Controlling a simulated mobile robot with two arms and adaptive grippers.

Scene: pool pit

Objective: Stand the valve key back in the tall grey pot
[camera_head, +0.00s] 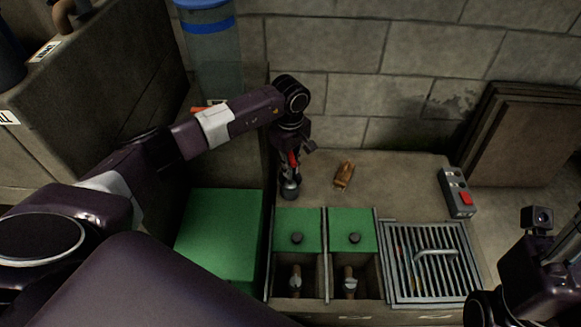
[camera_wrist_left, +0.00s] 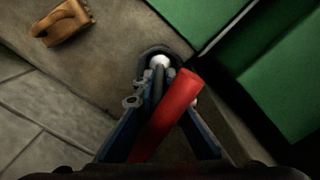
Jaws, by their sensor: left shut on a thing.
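My left gripper (camera_head: 291,163) is shut on the valve key, whose red bar handle (camera_wrist_left: 172,118) slants between the blue fingers in the left wrist view. The red also shows between the fingers in the head view (camera_head: 293,158). The tall grey pot (camera_head: 290,190) stands on the ledge directly below the gripper. Its dark rim shows beyond the fingertips in the left wrist view (camera_wrist_left: 147,53), with a bright round spot inside. The key's lower end is mostly hidden; I cannot tell whether it is inside the pot. My right arm is at the lower right; its fingers are out of frame.
A brown wooden object (camera_head: 345,174) lies right of the pot. Two open pits with green lids (camera_head: 297,228) (camera_head: 352,229), a metal grate (camera_head: 428,262) and a grey box with a red button (camera_head: 458,192) lie nearby. A clear cylinder (camera_head: 212,60) stands behind my left arm.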

